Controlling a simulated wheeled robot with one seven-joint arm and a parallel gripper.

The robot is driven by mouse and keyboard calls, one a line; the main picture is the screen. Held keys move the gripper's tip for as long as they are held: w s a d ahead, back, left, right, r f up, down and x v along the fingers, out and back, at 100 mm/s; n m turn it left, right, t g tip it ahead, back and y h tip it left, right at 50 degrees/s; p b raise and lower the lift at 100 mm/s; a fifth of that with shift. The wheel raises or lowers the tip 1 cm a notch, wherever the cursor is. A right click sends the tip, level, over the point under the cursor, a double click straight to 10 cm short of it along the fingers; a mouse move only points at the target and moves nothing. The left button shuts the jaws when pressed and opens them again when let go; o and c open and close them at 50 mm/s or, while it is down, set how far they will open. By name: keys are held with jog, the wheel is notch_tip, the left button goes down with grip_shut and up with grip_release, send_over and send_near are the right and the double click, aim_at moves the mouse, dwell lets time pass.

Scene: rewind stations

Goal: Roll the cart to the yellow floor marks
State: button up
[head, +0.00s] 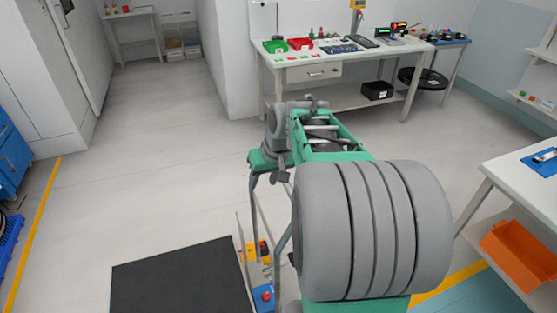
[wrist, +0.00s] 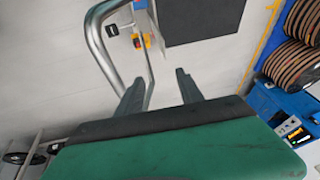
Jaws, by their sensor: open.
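A bent grey steel tube handle (wrist: 106,50), which looks like the cart's, passes beside the left finger in the wrist view. My gripper (wrist: 160,76) is open, its dark fingers apart. I cannot tell whether it touches the tube. A flat black rectangle (head: 180,280) lies low in front of me and also shows in the wrist view (wrist: 200,18); it looks like the cart's deck, but I cannot be sure. In the head view, my arm hides part of the handle. Yellow floor lines (head: 32,240) run at the left and at the lower right (head: 450,283).
Small blue, yellow and red parts (head: 262,290) stand beside the black rectangle. A workbench (head: 330,57) with bins stands at the back, and a white table (head: 525,172) with an orange bin (head: 515,250) at the right. Blue units (head: 10,155) line the left edge. The middle-left floor is clear.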

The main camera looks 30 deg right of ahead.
jog(key=w+d+m+p, duration=0.1)
jog(key=d, duration=1)
jog(key=shift+t, duration=0.4)
jog(key=x, duration=0.2)
jog(key=p+x, duration=0.1)
jog(key=x, duration=0.4)
jog(key=shift+w+a, duration=0.15)
jog(key=shift+a, duration=0.1)
jog(key=shift+c, duration=0.2)
grip_shut()
